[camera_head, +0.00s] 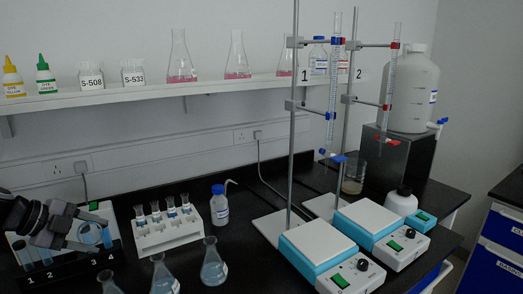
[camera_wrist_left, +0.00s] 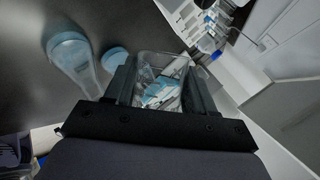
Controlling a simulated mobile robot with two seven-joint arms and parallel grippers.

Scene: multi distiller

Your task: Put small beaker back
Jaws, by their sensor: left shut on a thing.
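My left gripper (camera_head: 68,222) reaches in from the left edge in the head view, above a dark rack (camera_head: 68,272) numbered 1 to 4. In the left wrist view, the left gripper (camera_wrist_left: 160,88) is shut on a small clear glass beaker (camera_wrist_left: 150,68), which sits between its two dark fingers. Pale blue shapes show in or through the glass; I cannot tell which. In the head view, bluish glassware (camera_head: 90,236) shows just below the gripper, at the rack's right half. I cannot tell there which piece is held. The right gripper is not in view.
Several conical flasks (camera_head: 214,264) stand at the front of the black bench. A white tube rack (camera_head: 165,232) and a wash bottle (camera_head: 219,207) stand behind them. Two hotplates (camera_head: 320,252) with burette stands are at right. A larger beaker (camera_head: 354,180) stands behind them.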

